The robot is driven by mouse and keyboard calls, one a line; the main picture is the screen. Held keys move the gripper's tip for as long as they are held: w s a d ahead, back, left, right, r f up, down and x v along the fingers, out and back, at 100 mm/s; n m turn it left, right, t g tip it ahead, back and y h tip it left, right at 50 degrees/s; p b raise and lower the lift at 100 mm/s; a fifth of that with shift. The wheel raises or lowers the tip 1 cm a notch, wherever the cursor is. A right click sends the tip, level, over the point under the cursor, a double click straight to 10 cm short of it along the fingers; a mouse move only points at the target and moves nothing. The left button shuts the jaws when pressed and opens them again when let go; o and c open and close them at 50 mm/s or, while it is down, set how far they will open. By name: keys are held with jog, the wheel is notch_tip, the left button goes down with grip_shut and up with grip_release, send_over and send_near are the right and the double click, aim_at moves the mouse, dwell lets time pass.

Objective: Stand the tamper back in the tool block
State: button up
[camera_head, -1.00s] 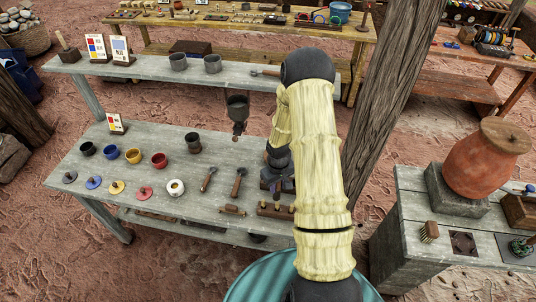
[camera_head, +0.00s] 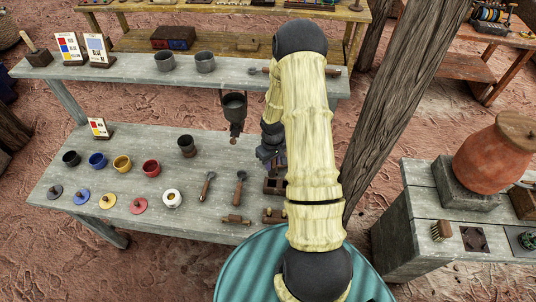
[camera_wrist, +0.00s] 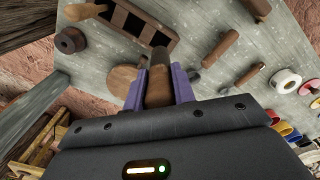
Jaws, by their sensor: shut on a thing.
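My gripper (camera_wrist: 158,88) is shut on a brown wooden piece (camera_wrist: 158,82), which I take to be the tamper's handle. It stands up between the two purple fingers. A dark wooden disc (camera_wrist: 121,79) shows beside the left finger; I cannot tell whether it belongs to the tamper. The tool block (camera_wrist: 128,27), a wooden block with open slots, lies just beyond the held piece in the wrist view. In the head view my gripper (camera_head: 274,162) hangs over the table's right end, above a slotted wooden block (camera_head: 276,186). My arm hides the held piece there.
The grey table (camera_head: 110,165) carries several cups, coloured lids and a white ring (camera_head: 172,198). Two wooden-handled tools (camera_head: 207,187) (camera_head: 239,187) lie left of the block. A wooden post (camera_head: 400,120) stands to the right.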

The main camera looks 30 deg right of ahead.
aim_at(272, 176)
jog(key=shift+s, duration=0.1)
dwell(0.3)
notch_tip(272, 176, down, 6)
jog(key=b, duration=0.4)
jog(key=shift+d+r, duration=0.1)
jog(key=shift+r, duration=0.05)
jog(key=shift+f+b, duration=0.65)
jog(key=shift+r, duration=0.1)
jog(key=shift+f+b, duration=1.15)
jog(key=shift+f, duration=0.35)
dwell(0.8)
jog(key=o, duration=1.1)
jog(key=shift+c, duration=0.2)
